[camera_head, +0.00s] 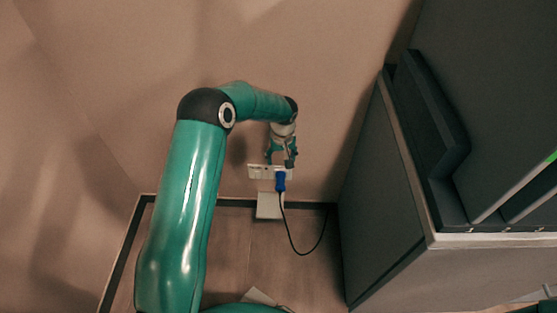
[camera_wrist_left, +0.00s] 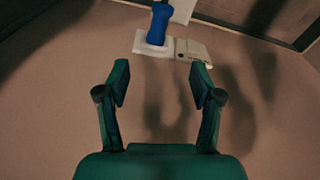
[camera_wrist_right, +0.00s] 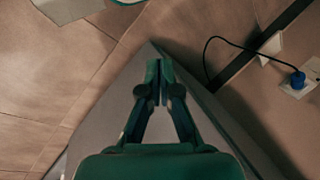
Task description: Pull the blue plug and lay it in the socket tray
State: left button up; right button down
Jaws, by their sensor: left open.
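The blue plug (camera_head: 281,181) sits in the white wall socket plate (camera_head: 257,171), and a black cable hangs from it. In the left wrist view the plug (camera_wrist_left: 158,25) stands on one white plate beside a second socket (camera_wrist_left: 192,50). A pale tray (camera_head: 269,206) lies below the plate at the wall's foot. My left gripper (camera_head: 282,160) is open and empty in front of the wall near the plug; in its wrist view the fingers (camera_wrist_left: 160,85) are apart, and the plug is beyond them. My right gripper (camera_wrist_right: 159,75) looks shut and empty, well away from the plug (camera_wrist_right: 297,80).
A grey cabinet (camera_head: 385,200) stands at the right, close to the socket. The black cable (camera_head: 296,246) loops down over the floor. Dark skirting (camera_head: 235,203) runs along the wall's foot. The wall (camera_head: 130,80) to the left is bare.

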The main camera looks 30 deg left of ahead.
aim_at(280, 185)
pick_arm(q)
jog(key=f+b, duration=0.1)
jog(key=f, duration=0.4)
jog(key=w+f+b, duration=0.1)
jog(key=f+b, duration=0.1)
jog(key=f, duration=0.3)
jog(key=a+f+b, duration=0.1)
jog(key=f, duration=0.4)
jog(key=shift+w+a+f, duration=0.1)
jog(key=shift+w+f, duration=0.1)
jog(key=shift+f, duration=0.2)
jog(key=shift+c, duration=0.3)
grip_shut()
jog(key=shift+s, duration=0.1)
jog(key=shift+s+d, duration=0.25)
jog(key=shift+s, duration=0.05)
jog(key=shift+s+d+p, duration=0.45)
jog(key=shift+s+p, duration=0.1)
jog(key=shift+s, duration=0.05)
jog(key=shift+s+d, duration=0.35)
jog(key=shift+s, duration=0.2)
jog(key=shift+s+d, duration=0.3)
jog(key=shift+s, duration=0.2)
